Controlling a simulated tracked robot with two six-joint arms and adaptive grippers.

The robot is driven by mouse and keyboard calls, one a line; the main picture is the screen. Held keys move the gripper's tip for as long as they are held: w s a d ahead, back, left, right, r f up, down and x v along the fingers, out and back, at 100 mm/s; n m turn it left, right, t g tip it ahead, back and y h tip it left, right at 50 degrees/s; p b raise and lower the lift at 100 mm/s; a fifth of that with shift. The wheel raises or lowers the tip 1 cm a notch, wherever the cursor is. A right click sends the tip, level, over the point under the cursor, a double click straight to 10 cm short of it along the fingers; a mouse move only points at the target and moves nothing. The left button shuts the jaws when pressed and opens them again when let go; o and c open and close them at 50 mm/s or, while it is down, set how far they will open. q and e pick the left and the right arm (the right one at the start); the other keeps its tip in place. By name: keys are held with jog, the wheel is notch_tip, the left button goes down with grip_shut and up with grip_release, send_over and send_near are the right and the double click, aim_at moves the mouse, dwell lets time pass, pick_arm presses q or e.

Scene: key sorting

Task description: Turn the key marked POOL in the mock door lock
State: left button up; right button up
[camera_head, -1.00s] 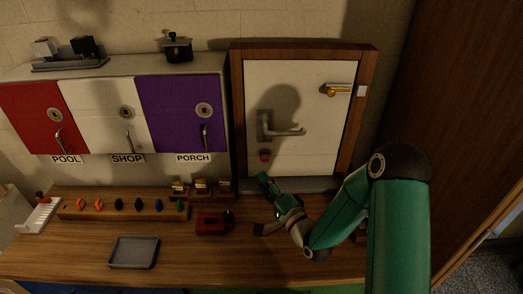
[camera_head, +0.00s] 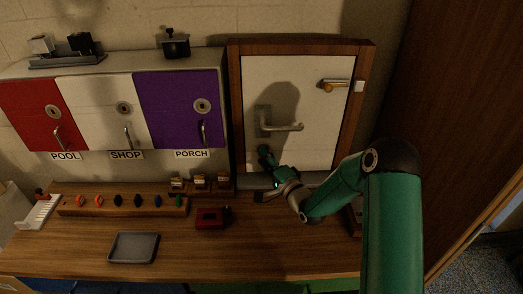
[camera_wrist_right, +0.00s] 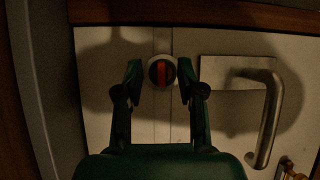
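The mock door (camera_head: 312,105) is a white panel in a brown wooden frame with a silver lever handle (camera_head: 285,127). In the head view, my right gripper (camera_head: 265,155) is at the panel's lower left and hides the lock. My left gripper is not in view.
Red, white and purple cabinets (camera_head: 180,105) labelled POOL, SHOP and PORCH stand left of the door. A wooden rack (camera_head: 100,210) with several coloured key heads, a grey tray (camera_head: 134,248) and a red block (camera_head: 211,218) are on the table. A brass latch (camera_head: 333,85) is at the door's upper right.

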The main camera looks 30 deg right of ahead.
grip_shut()
jog(key=n+g, duration=0.2)
jog(key=n, duration=0.2)
jog(key=shift+s+p, duration=0.15)
jog(key=shift+p, duration=0.25)
jog(key=shift+r+g, duration=0.1)
jog(key=shift+g, duration=0.2)
